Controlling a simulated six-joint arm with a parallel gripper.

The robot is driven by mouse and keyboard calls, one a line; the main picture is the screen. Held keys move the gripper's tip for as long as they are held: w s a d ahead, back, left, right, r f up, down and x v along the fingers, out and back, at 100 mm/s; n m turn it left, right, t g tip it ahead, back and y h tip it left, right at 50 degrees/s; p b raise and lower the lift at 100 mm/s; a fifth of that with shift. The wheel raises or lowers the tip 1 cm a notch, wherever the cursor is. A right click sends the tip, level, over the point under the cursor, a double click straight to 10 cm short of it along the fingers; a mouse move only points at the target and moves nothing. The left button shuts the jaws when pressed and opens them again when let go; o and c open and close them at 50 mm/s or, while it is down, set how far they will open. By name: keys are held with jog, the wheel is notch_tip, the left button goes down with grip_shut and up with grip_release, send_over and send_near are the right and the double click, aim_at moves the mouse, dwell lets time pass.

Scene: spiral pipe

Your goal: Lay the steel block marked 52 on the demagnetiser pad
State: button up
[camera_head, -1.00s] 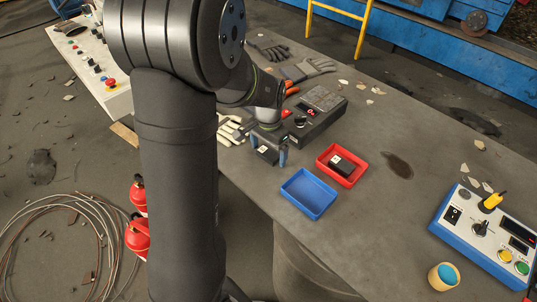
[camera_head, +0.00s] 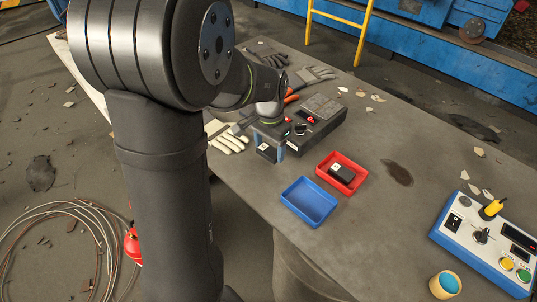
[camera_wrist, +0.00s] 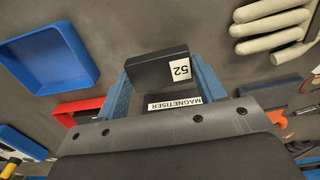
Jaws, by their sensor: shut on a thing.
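The steel block marked 52 (camera_wrist: 158,68) is a dark block with a white label, held between the blue fingers of my gripper (camera_wrist: 163,85) in the wrist view. In the head view the held block (camera_head: 266,152) and my gripper (camera_head: 270,146) are just in front of the demagnetiser (camera_head: 305,127), a dark box with a red light and a knob. Its pad (camera_head: 322,106) looks like the grey plate on its far part. The block is apart from the pad. In the wrist view the demagnetiser's label (camera_wrist: 174,103) is partly hidden by my gripper.
A red tray (camera_head: 361,180) holds another dark labelled block (camera_head: 341,173). An empty blue tray (camera_head: 309,201) is in front of it. Pale gloves (camera_head: 228,141) lie left of my gripper. A control box (camera_head: 480,238) and cup (camera_head: 444,285) are at right. The middle right table is mostly clear.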

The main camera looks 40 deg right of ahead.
jog(key=s+r, duration=0.6)
jog(key=s, duration=0.5)
jog(key=w+d+r, duration=0.1)
jog(key=d+r, duration=0.3)
jog(key=d, duration=0.9)
jog(key=w+d+r, duration=0.1)
jog(key=d+r, duration=0.2)
jog(key=d, duration=0.9)
send_over(322, 106)
jog(key=shift+m, duration=0.4)
notch_tip(322, 106, down, 7)
jog(key=shift+d+r, duration=0.1)
jog(key=shift+d, duration=0.05)
jog(key=shift+f, duration=2.05)
jog(key=shift+f, duration=0.2)
jog(key=o, duration=1.3)
jog(key=shift+c, duration=0.2)
